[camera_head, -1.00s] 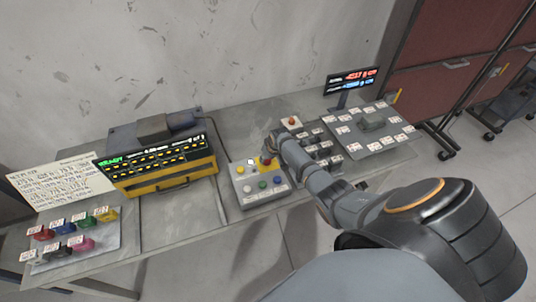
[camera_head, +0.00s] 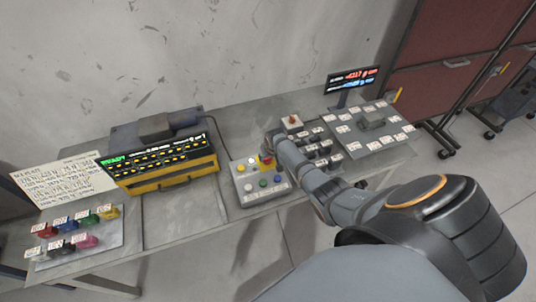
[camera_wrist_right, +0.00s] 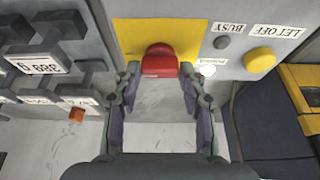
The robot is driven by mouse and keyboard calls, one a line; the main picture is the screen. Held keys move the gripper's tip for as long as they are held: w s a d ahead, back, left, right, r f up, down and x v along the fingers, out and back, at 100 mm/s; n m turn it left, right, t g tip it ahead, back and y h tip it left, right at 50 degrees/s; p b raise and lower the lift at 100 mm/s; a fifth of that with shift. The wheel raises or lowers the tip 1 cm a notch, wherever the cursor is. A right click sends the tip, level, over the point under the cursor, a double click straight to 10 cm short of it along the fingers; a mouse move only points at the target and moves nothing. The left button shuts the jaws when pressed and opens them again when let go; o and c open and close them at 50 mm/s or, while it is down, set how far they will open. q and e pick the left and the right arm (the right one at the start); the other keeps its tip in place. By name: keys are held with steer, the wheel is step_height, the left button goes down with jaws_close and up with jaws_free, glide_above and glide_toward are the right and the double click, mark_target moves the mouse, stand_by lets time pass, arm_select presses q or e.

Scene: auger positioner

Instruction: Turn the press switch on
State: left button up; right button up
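A grey control box (camera_head: 254,197) on the table carries yellow, white, blue and green buttons and a red knob. The red knob (camera_wrist_right: 160,60) sits on a yellow plate in the right wrist view. My right gripper (camera_wrist_right: 158,76) is open, its two fingers on either side of the near end of the knob; contact is unclear. In the head view my right gripper (camera_head: 268,158) is largely hidden by its own wrist. Beside the box is a panel of dark labelled switches (camera_wrist_right: 62,28); which one is the press switch cannot be read. My left gripper is out of view.
A yellow-fronted unit with a lit display (camera_head: 172,178) stands left of the box. Coloured labelled plugs (camera_head: 80,241) lie further left. A labelled plate (camera_head: 372,123) and small display (camera_head: 352,77) stand at the right, near red cabinets (camera_head: 440,85).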

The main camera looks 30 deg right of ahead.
steer(key=o, duration=0.3)
steer(key=v, duration=1.2)
